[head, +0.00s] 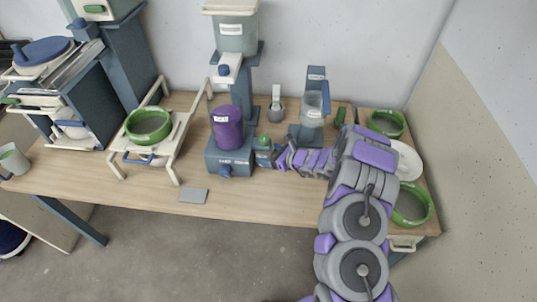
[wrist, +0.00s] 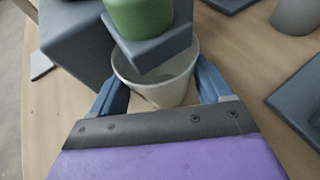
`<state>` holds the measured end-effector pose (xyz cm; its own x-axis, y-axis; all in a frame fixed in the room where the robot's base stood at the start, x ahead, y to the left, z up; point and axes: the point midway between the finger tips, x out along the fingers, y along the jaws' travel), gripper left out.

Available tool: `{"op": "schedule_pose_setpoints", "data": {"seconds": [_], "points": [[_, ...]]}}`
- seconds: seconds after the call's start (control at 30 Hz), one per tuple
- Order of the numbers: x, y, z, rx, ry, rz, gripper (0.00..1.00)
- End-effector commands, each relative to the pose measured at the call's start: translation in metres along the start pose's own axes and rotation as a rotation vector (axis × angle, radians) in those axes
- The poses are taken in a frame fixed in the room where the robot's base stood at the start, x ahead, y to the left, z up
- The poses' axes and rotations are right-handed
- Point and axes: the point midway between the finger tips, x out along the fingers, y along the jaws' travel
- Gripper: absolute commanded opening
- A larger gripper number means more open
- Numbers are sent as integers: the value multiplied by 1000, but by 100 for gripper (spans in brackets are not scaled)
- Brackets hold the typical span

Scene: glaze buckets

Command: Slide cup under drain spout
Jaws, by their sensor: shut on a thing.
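A pale grey cup (wrist: 186,88) stands between the two blue fingers of my gripper (wrist: 160,88) in the wrist view, upright or nearly so. My gripper is shut on it. A blue-grey spout block with a green knob (wrist: 140,15) overhangs the far part of the cup's mouth. In the head view the green-topped spout (head: 263,143) sticks out to the right of the blue machine base (head: 228,160), and my gripper (head: 276,160) is just right of it. The cup is mostly hidden there. A purple labelled container (head: 227,127) stands on the base.
A white rack with a green bowl (head: 148,125) stands left of the machine. A blue stand with a clear jug (head: 312,105) and a small grey pot (head: 276,112) are behind my arm. Green bowls (head: 386,123) and a white plate are at right. The table front is mostly clear.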

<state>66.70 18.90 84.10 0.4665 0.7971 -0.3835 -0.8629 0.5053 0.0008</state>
Motion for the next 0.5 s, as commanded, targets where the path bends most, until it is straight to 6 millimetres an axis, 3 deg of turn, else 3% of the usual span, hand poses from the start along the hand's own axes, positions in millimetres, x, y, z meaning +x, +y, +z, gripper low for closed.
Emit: {"op": "schedule_pose_setpoints", "data": {"seconds": [0.17, 0.2, 0.4, 0.5], "points": [[0, 0, 0, 0, 0, 0, 51], [0, 0, 0, 0, 0, 0, 79], [0, 0, 0, 0, 0, 0, 98], [0, 0, 0, 0, 0, 0, 100]]}}
